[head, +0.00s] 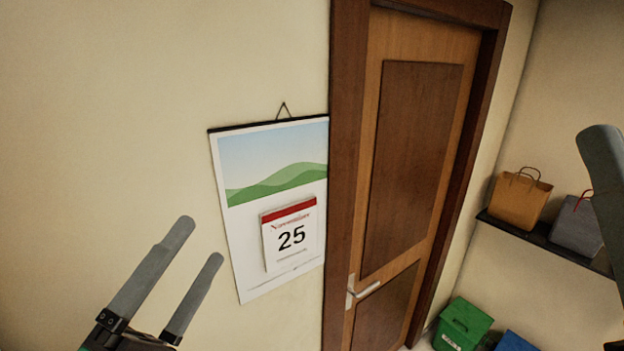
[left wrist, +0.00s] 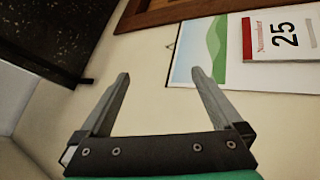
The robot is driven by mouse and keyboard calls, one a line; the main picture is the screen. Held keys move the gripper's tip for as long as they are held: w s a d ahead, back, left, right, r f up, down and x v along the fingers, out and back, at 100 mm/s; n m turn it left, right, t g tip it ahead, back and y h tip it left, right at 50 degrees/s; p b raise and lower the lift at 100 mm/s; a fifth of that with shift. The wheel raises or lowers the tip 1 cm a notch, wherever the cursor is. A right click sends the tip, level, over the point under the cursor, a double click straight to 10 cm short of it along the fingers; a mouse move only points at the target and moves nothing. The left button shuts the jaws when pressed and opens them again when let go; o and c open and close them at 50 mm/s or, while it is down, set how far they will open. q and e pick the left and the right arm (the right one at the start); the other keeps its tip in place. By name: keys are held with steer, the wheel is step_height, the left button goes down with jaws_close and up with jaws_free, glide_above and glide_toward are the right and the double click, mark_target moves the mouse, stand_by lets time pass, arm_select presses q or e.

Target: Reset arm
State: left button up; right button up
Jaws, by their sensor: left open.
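My left gripper (head: 199,242) is at the lower left of the head view, its two grey fingers spread apart with nothing between them. The left wrist view also shows this gripper (left wrist: 160,76) open and empty, with the wall behind it. At the right edge of the head view, a grey finger of my right gripper (head: 602,165) shows in part; the rest of it is cut off by the frame. No clay waterpot is in view.
A wall calendar (head: 240,225) reading 25 hangs right of my left gripper. A brown wooden door (head: 412,165) with a metal handle (head: 362,290) is beside it. At right, a dark shelf (head: 545,240) holds an orange bag (head: 521,203) and a grey bag (head: 577,228). A green box (head: 464,325) sits below.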

arm_select(q)
steer(key=s+a+r+m+t+y, duration=0.2)
steer(key=s+r+m+t+y, duration=0.1)
steer(key=r+m, duration=0.3)
steer(key=s+a+r+m+t+y, duration=0.2)
steer(key=s+r+m, duration=0.4)
steer(key=r, duration=0.4)
steer(key=shift+m+t+y+p, duration=0.3)
steer(key=shift+m+t+y, duration=0.2)
steer(key=shift+y, duration=0.1)
